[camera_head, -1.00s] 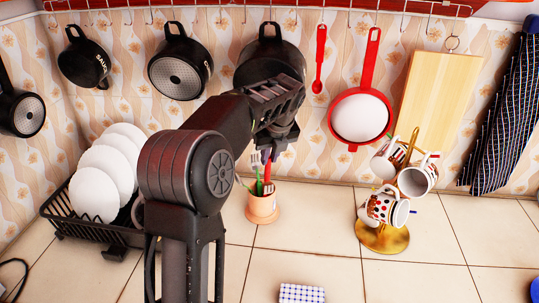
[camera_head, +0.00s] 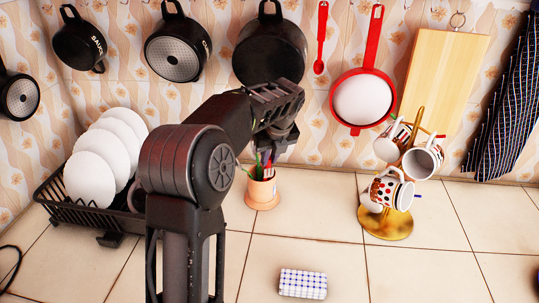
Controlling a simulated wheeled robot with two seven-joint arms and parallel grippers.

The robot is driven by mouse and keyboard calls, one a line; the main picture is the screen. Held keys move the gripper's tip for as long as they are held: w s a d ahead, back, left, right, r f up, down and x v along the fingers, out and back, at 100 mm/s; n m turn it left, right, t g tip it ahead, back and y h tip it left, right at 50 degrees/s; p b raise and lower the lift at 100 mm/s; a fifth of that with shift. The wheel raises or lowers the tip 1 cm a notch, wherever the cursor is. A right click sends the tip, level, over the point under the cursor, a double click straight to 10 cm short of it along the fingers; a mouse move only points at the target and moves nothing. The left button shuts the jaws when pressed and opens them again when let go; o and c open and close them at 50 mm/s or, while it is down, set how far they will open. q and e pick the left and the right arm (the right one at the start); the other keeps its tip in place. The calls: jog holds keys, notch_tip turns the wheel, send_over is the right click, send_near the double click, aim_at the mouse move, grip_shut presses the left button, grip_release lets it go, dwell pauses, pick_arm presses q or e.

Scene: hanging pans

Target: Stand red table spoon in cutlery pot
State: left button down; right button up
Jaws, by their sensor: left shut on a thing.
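The terracotta cutlery pot (camera_head: 262,193) stands on the tiled counter below the back wall, with green and red utensil parts showing at its mouth. My left gripper (camera_head: 270,157) is just above the pot mouth, pointing down. It is shut on what looks like the red table spoon (camera_head: 270,171), whose red part shows between the fingertips and the pot rim. The spoon's lower end is hidden by the pot, and I cannot tell whether it touches the bottom. My right gripper is not in view.
A black dish rack (camera_head: 75,212) with white plates stands at the left. A gold mug stand (camera_head: 386,223) with mugs is at the right. Pans, a red spoon (camera_head: 321,40), a red sieve (camera_head: 363,98) and a cutting board (camera_head: 441,80) hang behind. A checked sponge (camera_head: 303,284) lies in front.

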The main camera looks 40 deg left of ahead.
pick_arm(q)
jog(key=shift+f, duration=0.35)
jog(key=c, duration=1.3)
grip_release()
jog(key=shift+r, duration=0.1)
jog(key=b+v, duration=0.1)
jog(key=v, duration=0.6)
jog(key=shift+s+d+r, duration=0.1)
jog(key=shift+s+r, duration=0.05)
jog(key=shift+r, duration=0.15)
jog(key=shift+f, duration=0.1)
